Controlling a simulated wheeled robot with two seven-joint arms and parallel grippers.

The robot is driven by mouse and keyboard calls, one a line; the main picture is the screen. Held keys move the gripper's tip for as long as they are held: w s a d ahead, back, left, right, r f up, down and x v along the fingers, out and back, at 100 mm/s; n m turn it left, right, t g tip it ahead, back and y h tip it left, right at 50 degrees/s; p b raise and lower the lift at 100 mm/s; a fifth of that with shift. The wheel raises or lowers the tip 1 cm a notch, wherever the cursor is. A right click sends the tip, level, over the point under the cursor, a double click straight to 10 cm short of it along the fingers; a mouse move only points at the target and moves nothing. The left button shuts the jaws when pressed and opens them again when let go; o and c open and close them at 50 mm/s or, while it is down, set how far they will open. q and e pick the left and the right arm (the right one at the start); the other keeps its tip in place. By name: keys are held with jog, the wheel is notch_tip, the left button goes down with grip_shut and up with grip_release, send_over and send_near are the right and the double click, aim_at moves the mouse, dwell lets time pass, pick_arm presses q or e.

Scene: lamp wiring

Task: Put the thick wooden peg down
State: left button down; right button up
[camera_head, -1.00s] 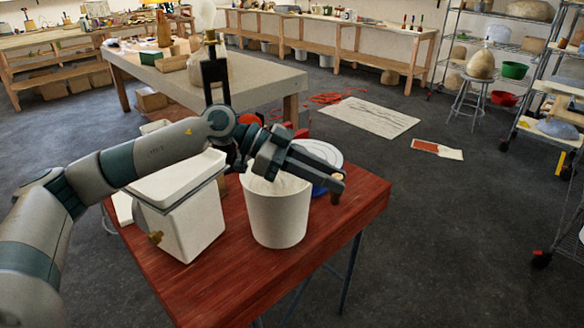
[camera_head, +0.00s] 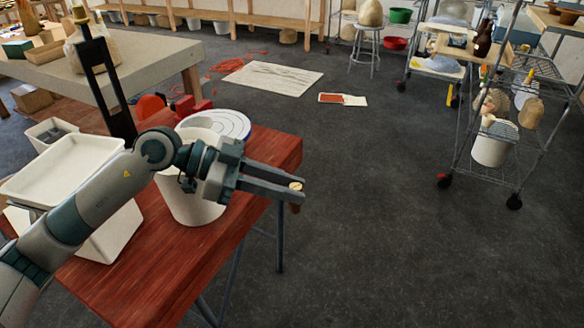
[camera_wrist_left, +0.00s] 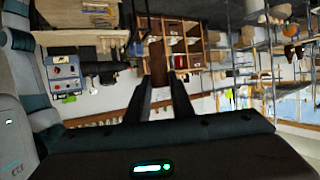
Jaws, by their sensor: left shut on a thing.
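My left gripper (camera_head: 290,189) is shut on the thick wooden peg (camera_head: 295,207). A pale round end of the peg shows above the fingertips and its brown shaft shows just below. The gripper is held in the air, and the peg appears just past the right edge of the red wooden table (camera_head: 255,205), in front of the dark floor. In the left wrist view, a brown length that looks like the peg (camera_wrist_left: 158,62) sits between the two finger ends. My right gripper is not in view.
On the table are a white bucket (camera_head: 188,208), partly behind my left arm, a white rectangular bin (camera_head: 70,170) and a round blue-rimmed disc (camera_head: 222,122). A wheeled wire shelf (camera_head: 490,140) stands at the right. The floor between table and shelf is clear.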

pick_arm(q)
jog(key=s+a+f+n+t+y, duration=0.1)
jog(key=s+a+f+n+t, duration=0.1)
jog(key=a+f, duration=0.5)
jog(key=s+a+f+n+t+y, duration=0.1)
jog(key=a+f+n+t, duration=0.3)
jog(key=a+f, duration=0.4)
jog(key=shift+s+a+f+t, duration=0.25)
jog(key=shift+s+t, duration=0.25)
jog(key=shift+s, duration=0.25)
